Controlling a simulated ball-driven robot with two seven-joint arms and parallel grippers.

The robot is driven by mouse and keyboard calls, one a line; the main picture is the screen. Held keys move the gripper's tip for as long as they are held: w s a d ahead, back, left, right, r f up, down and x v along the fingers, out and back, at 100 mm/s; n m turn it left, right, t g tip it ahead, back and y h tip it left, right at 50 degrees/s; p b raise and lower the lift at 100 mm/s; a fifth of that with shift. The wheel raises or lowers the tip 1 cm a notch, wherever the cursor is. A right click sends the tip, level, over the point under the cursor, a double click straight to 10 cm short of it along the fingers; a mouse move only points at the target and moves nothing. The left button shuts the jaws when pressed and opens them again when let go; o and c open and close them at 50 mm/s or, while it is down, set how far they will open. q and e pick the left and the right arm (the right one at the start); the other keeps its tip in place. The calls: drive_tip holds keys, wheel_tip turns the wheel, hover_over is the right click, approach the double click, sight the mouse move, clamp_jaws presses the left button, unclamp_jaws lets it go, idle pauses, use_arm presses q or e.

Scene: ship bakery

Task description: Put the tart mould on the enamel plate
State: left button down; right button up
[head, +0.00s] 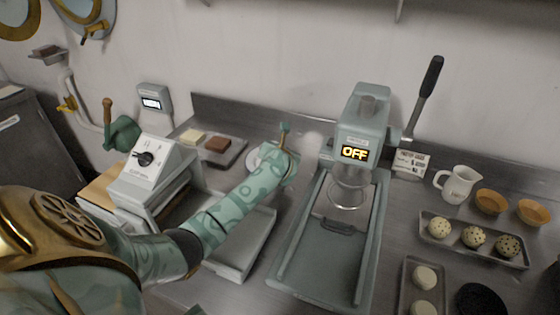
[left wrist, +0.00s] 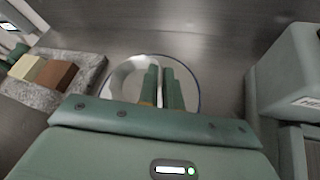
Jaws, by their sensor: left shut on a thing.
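The enamel plate (head: 254,158), white with a thin dark blue rim, lies on the steel counter near the back wall. In the left wrist view the plate (left wrist: 188,77) is behind and under my fingers. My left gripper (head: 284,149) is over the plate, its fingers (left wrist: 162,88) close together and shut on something. A pale curved shape (left wrist: 124,76), which looks like the tart mould, shows beside the fingers within the plate's outline. Most of it is hidden, and I cannot tell whether it touches the plate. My right gripper is not in view.
A tray with butter and a brown block (head: 217,145) stands left of the plate. A green machine reading OFF (head: 362,128) stands close on the right. Farther right are a white jug (head: 457,184), two orange-brown bowls (head: 490,202) and a dough-ball tray (head: 436,247).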

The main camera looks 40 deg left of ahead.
use_arm(q)
wheel_tip(320, 180, down, 4)
drive_tip(key=shift+r+b, duration=0.1)
drive_tip(key=shift+b, duration=0.45)
drive_tip(key=shift+f, duration=0.3)
drive_tip(key=shift+r, duration=0.1)
drive_tip(key=c, duration=1.8)
unclamp_jaws()
drive_tip(key=shift+c, duration=0.2)
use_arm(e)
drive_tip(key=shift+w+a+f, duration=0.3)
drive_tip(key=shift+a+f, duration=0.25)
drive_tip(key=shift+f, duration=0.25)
use_arm(q)
drive_tip(key=shift+r, duration=0.1)
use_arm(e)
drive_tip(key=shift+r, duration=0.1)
